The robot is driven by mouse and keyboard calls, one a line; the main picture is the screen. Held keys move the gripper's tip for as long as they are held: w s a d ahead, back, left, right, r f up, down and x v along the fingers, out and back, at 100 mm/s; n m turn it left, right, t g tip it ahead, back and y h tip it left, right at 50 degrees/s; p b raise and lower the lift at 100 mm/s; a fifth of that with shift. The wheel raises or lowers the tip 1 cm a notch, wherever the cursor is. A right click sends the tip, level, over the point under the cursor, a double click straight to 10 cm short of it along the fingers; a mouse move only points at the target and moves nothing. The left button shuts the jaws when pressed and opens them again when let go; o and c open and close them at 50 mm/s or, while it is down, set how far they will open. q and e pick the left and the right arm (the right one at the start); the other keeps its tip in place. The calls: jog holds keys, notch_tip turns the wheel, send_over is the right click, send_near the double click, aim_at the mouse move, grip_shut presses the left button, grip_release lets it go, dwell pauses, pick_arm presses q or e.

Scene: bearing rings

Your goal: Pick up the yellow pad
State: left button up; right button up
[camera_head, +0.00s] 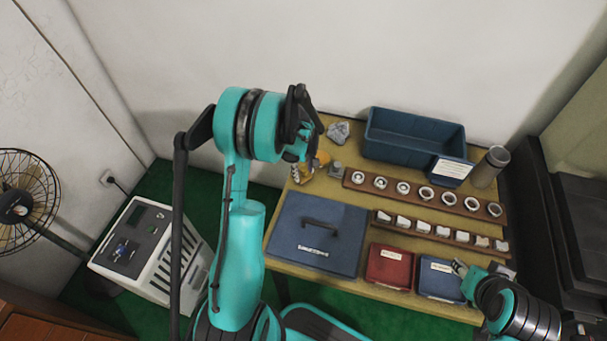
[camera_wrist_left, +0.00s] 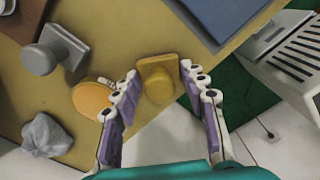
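The yellow pad (camera_wrist_left: 157,82), a flat piece with a raised round knob, lies near the table edge in the left wrist view. My left gripper (camera_wrist_left: 158,72) is open, with a finger on either side of the pad in the picture; I cannot tell whether either touches it. In the head view my left gripper (camera_head: 301,158) hangs over the table's back left corner and partly hides the yellow pad (camera_head: 301,174). My right gripper (camera_head: 461,268) is at the front right, by the small blue box; its opening is unclear.
An orange disc (camera_wrist_left: 90,98) lies beside the left gripper's finger. A grey knobbed piece (camera_wrist_left: 50,55) and a crumpled grey lump (camera_wrist_left: 46,136) are farther left. A blue case (camera_head: 318,232), ring racks (camera_head: 425,194) and a blue bin (camera_head: 413,137) fill much of the table.

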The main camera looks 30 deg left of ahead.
aim_at(304, 168)
pick_arm(q)
jog(key=shift+c, duration=0.6)
jog(key=shift+r, duration=0.1)
notch_tip(304, 168, up, 4)
jog(key=shift+r+p, duration=0.1)
jog(key=shift+p, duration=1.05)
jog(key=d+r+p, duration=0.1)
jog(key=d+r, duration=0.1)
jog(key=d, duration=0.2)
jog(key=d+r+p, duration=0.1)
jog(key=d+r, duration=0.1)
jog(key=d, duration=0.1)
jog(key=s+d+r+p, duration=0.1)
jog(key=d+r, duration=0.1)
jog(key=d, duration=0.2)
jog(key=shift+d+r, duration=0.3)
jog(key=o, duration=0.7)
jog(key=shift+c, duration=0.2)
jog(key=c, duration=0.4)
